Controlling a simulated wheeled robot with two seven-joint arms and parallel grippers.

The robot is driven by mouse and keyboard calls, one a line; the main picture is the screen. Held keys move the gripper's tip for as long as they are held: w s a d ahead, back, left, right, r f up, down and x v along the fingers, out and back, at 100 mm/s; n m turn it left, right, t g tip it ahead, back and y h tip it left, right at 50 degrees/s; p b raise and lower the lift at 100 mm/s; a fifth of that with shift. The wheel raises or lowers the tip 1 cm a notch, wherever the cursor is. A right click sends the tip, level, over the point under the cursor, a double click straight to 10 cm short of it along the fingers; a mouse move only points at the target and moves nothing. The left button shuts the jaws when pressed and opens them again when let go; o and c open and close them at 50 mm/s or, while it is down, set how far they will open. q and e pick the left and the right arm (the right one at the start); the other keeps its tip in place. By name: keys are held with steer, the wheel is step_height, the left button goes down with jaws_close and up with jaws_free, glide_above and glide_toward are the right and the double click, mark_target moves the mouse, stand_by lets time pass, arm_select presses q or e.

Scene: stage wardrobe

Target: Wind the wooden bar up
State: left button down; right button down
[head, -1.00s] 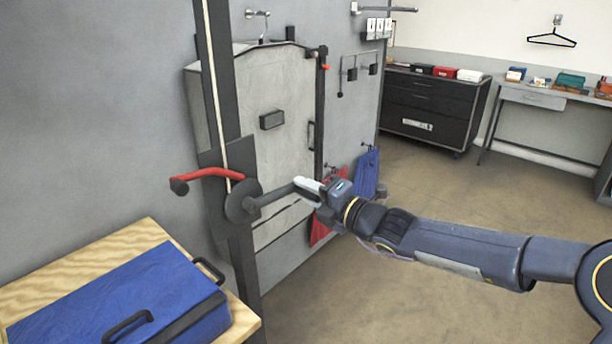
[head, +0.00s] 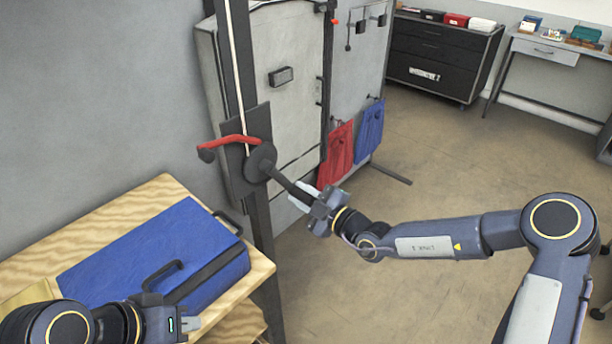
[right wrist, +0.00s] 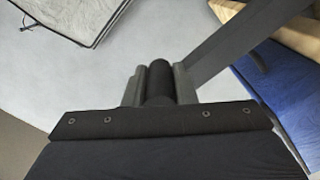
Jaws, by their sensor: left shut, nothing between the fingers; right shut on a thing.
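In the head view a crank winch stands on a dark upright post, with a round dark hub (head: 260,162) and a red lever (head: 232,140) to its left. A pale cord (head: 238,60) runs up the post. My right gripper (head: 308,196) is shut on the crank's handle, to the lower right of the hub. In the right wrist view the dark cylindrical handle (right wrist: 160,82) sits between the fingers. My left gripper (head: 190,323) is shut and empty, low at the left near the blue case. I cannot see the wooden bar.
A blue case (head: 165,250) lies on a wooden-topped table (head: 165,190) left of the post. A pale cabinet (head: 285,115) stands behind the post. Red (head: 338,155) and blue (head: 369,130) cloths hang to its right. The floor to the right is largely clear.

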steer(key=shift+s+a+f+m+p, duration=0.35)
steer(key=shift+s+a+m+p, duration=0.25)
steer(key=shift+s+m+p, duration=0.2)
steer(key=shift+s+a+f+m+p, duration=0.35)
steer(key=shift+s+a+m+p, duration=0.25)
steer(key=shift+s+m+p, duration=0.15)
steer(key=c, duration=1.4)
jaws_free()
steer(key=shift+o, duration=1.1)
steer(key=shift+a+r, duration=0.1)
steer(key=shift+w, duration=0.1)
